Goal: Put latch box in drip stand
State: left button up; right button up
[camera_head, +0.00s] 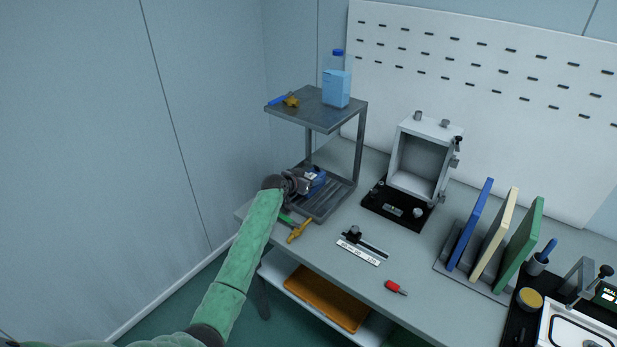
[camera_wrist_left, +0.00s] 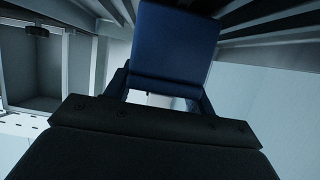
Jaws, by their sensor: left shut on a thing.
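The latch box, a small dark blue block (camera_head: 317,178), is inside the lower level of the drip stand, a grey two-tier stand (camera_head: 361,145) at the back left of the table. My left gripper (camera_head: 300,182) reaches in from the left and is shut on the block, just above the slatted lower tray. In the left wrist view the blue block (camera_wrist_left: 175,45) sits between the fingers, with the stand's dark slats (camera_wrist_left: 285,20) beside it. I cannot tell whether the block touches the tray. My right gripper is not in view.
A white open-fronted box (camera_head: 421,160) on a black base stands to the right. A yellow-and-green tool (camera_head: 299,231) lies before the stand. Upright panels (camera_head: 520,240) fill the right side.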

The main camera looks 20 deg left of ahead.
pick_arm(q)
jog(key=shift+f, duration=0.1)
dwell(0.3)
jog(key=o, duration=1.1)
jog(key=shift+o, duration=0.8)
jog(key=shift+s, duration=0.1)
